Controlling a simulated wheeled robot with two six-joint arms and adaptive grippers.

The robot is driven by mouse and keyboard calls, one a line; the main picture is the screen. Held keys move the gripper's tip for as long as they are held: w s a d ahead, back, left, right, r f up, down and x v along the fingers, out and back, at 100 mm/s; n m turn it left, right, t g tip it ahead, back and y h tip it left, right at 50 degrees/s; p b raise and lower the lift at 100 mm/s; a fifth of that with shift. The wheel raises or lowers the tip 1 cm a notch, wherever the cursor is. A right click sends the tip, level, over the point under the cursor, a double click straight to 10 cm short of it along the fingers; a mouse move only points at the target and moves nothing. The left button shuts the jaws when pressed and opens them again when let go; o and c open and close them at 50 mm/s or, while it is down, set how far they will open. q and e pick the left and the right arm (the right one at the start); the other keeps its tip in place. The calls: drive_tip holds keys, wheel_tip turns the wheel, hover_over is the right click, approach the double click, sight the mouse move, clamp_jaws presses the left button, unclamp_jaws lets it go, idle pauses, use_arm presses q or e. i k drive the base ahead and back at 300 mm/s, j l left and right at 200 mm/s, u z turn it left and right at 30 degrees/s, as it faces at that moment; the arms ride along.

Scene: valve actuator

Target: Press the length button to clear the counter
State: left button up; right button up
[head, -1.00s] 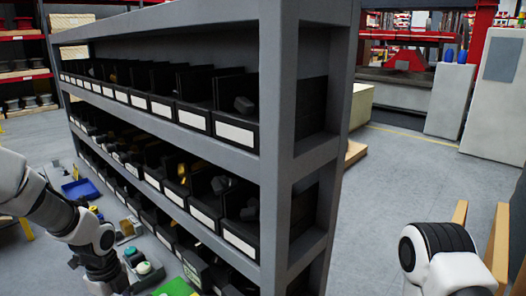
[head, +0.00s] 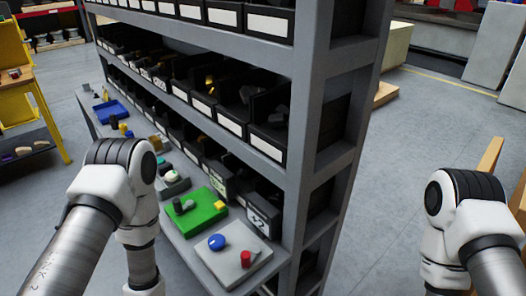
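A small button box (head: 174,184) with a pale round button on top sits on the lower shelf, left of the green board. Two dark counter-like boxes with pale displays, one behind the green board (head: 221,182) and one at its right (head: 263,217), stand by the bins; their readings are too small to read. I cannot tell which button is the length button. My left arm comes in from the left and bends down in front of the shelf; its gripper is below the picture. My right arm is at the right, its gripper also out of view.
A green board (head: 201,213) holds a black cylinder and a yellow block. A blue tray (head: 110,110) lies farther left.

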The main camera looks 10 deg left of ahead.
sight(219, 205)
drive_tip(key=k+j, duration=0.35)
drive_tip(key=j, duration=0.15)
drive_tip(key=k+j+u, duration=0.1)
drive_tip(key=k+j, duration=0.25)
drive_tip(key=j, duration=0.15)
